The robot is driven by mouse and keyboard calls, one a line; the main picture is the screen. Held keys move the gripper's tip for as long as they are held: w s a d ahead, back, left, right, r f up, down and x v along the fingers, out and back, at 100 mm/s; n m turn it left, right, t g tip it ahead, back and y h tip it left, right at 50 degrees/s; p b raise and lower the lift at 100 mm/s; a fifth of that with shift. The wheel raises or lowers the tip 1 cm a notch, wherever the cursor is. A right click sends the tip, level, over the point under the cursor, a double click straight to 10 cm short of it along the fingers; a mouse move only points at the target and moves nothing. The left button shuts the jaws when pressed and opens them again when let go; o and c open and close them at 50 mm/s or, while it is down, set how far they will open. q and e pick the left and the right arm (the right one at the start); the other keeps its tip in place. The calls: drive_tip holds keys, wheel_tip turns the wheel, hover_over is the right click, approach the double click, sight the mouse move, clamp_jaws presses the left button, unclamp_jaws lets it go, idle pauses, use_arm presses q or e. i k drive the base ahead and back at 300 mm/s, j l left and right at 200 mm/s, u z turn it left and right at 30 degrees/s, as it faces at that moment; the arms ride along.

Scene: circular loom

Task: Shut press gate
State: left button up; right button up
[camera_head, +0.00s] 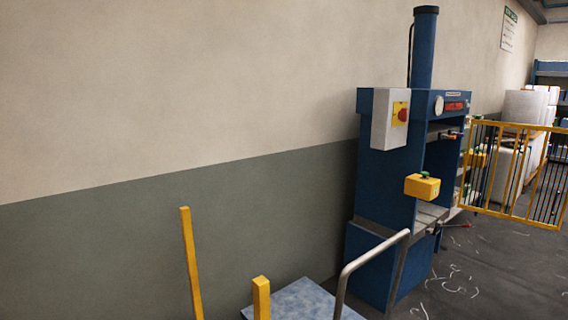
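The press gate (512,172) is a yellow-framed panel with dark vertical bars at the right. It stands swung out to the right of the press, away from the press's open front. The blue press (388,185) stands against the wall, with a tall cylinder (425,48) on top, a grey box with a red and yellow switch (400,113) on its side and a yellow button box (422,187) with a green button. Neither of my grippers shows in the head view. The gate's hinge side is partly hidden behind the press.
A cart with a blue top (303,300) and a grey tube handle (372,259) stands in front of the press. Yellow posts (190,262) rise at the lower left. Pale shavings (458,284) lie on the dark floor at the right. White stacked goods (527,106) stand behind the gate.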

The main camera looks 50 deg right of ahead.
sight(530, 127)
drive_tip(key=z, duration=0.85)
drive_tip(key=i+l+z, duration=0.1)
drive_tip(key=l+z, duration=0.35)
drive_tip(key=i+l+z, duration=0.25)
drive_tip(key=l+z, duration=0.15)
drive_tip(key=l, duration=0.2)
drive_tip(key=i+l+z, duration=0.25)
drive_tip(key=l+z, duration=0.2)
drive_tip(key=i+l+z, duration=0.65)
drive_tip(key=z, duration=0.2)
drive_tip(key=i+l+z, duration=0.1)
drive_tip(key=i+z, duration=0.3)
drive_tip(key=i, duration=0.95)
drive_tip(key=i+z, duration=0.1)
drive_tip(key=i, duration=0.6)
drive_tip(key=i+j, duration=0.15)
drive_tip(key=i, duration=0.55)
drive_tip(key=i+l, duration=0.15)
drive_tip(key=i, duration=0.3)
drive_tip(key=i+l, duration=0.1)
drive_tip(key=i, duration=0.3)
drive_tip(key=i+l, duration=0.15)
drive_tip(key=i, duration=0.3)
drive_tip(key=i+l+u, duration=0.1)
drive_tip(key=u, duration=0.25)
drive_tip(key=i+l+u, duration=0.2)
drive_tip(key=i+u, duration=0.2)
drive_tip(key=i+l+u, duration=0.1)
drive_tip(key=u, duration=0.25)
drive_tip(key=l, duration=0.1)
